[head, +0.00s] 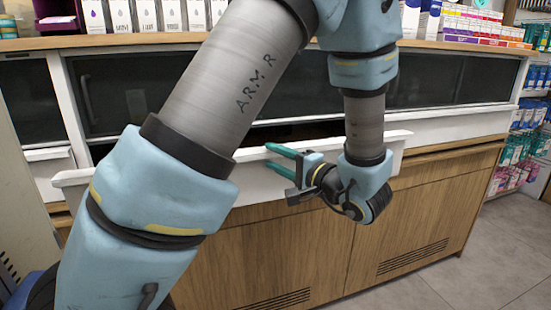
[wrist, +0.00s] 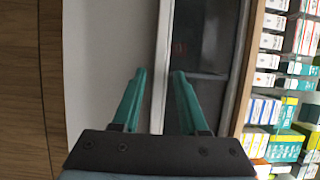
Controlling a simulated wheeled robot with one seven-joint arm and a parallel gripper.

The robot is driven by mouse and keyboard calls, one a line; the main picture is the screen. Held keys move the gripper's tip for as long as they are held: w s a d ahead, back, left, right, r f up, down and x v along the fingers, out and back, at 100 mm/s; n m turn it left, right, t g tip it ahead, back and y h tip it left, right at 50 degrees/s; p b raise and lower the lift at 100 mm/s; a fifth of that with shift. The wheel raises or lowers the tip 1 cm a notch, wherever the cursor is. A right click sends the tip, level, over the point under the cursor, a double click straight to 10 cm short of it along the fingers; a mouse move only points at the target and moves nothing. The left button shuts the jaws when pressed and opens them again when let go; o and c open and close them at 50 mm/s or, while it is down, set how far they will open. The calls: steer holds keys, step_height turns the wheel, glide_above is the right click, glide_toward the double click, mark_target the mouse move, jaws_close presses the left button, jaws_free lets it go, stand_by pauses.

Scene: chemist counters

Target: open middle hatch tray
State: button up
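The middle hatch tray has a long white front (head: 235,215) that stands out from the counter, with a dark gap behind its top edge. My gripper (head: 268,157) is at this front, its two teal fingers apart. In the wrist view, the gripper (wrist: 159,72) has the tray's white front (wrist: 105,60) to the left and its upper edge running between the fingers. The right finger is over the dark side behind the edge. I cannot tell whether either finger touches the tray. My arm hides part of the tray's left half.
Dark hatch panels (head: 432,80) line the counter behind the tray. Another white tray front (head: 50,165) sits at the left. Wooden cabinet doors (head: 420,220) lie below. Boxes (head: 480,25) stand on the counter top, and stocked shelves (head: 530,120) and open floor are at the right.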

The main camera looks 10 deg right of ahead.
steer(key=shift+o, duration=0.5)
steer(key=shift+s+d, duration=0.2)
steer(key=shift+s, duration=0.1)
steer(key=b+v, duration=0.3)
steer(key=v, duration=0.7)
